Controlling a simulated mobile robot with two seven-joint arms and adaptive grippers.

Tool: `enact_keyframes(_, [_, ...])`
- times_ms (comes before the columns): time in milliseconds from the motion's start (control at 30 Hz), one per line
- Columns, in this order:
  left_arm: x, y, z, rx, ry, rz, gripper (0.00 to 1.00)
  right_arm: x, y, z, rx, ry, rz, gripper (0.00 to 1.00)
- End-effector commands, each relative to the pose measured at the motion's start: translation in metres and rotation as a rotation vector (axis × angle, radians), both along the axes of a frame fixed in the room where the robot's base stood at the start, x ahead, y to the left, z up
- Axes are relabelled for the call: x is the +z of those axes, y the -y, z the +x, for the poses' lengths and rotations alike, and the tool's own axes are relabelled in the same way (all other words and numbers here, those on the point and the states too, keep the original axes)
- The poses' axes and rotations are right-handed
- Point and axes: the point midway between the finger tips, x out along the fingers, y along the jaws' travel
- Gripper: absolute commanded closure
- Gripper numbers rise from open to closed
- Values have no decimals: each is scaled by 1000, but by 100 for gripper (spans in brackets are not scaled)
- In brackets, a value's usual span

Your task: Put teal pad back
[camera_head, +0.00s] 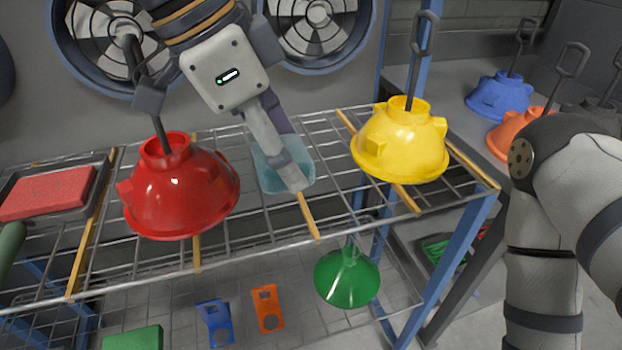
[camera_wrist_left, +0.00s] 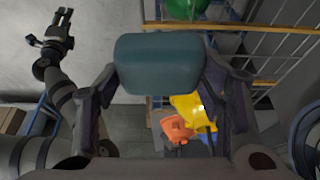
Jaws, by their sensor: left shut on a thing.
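My left gripper (camera_head: 287,160) comes down from the top in the head view, between the red hood and the yellow hood. It is shut on the teal pad (camera_head: 267,177), whose edges show on both sides of the finger. In the left wrist view the teal pad (camera_wrist_left: 158,62) is a rounded block held between the two fingers. In the head view the pad appears over the wire rack (camera_head: 250,228); I cannot tell whether it touches it. My right gripper (camera_wrist_left: 50,32) shows small at the upper left of the left wrist view, open and empty.
A green hood (camera_head: 347,277) hangs lower. A red pad (camera_head: 48,192) lies in a dark tray at left. Blue (camera_head: 500,94) and orange (camera_head: 512,133) hoods are at right.

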Motion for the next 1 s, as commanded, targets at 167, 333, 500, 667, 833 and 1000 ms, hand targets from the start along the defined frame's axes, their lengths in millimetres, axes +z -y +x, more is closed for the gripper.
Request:
enact_keyframes(167, [-42,22,35,0,-9,1,60,-5,0,-4,0,-17,1,60])
enact_keyframes(333, [-60,30,49,-1,-6,1,60,-9,0,-10,0,-38,1,60])
enact_keyframes(500, [-82,35,55,0,-5,2,60,-12,0,-12,0,-48,1,60])
enact_keyframes(667, [-98,35,55,-1,2,1,60,-12,0,-12,0,-47,0,60])
enact_keyframes(833, [-97,35,55,0,2,1,60,-12,0,-12,0,-46,1,60])
enact_keyframes(1000, [-98,35,55,0,2,1,18,-12,0,-12,0,-46,1,60])
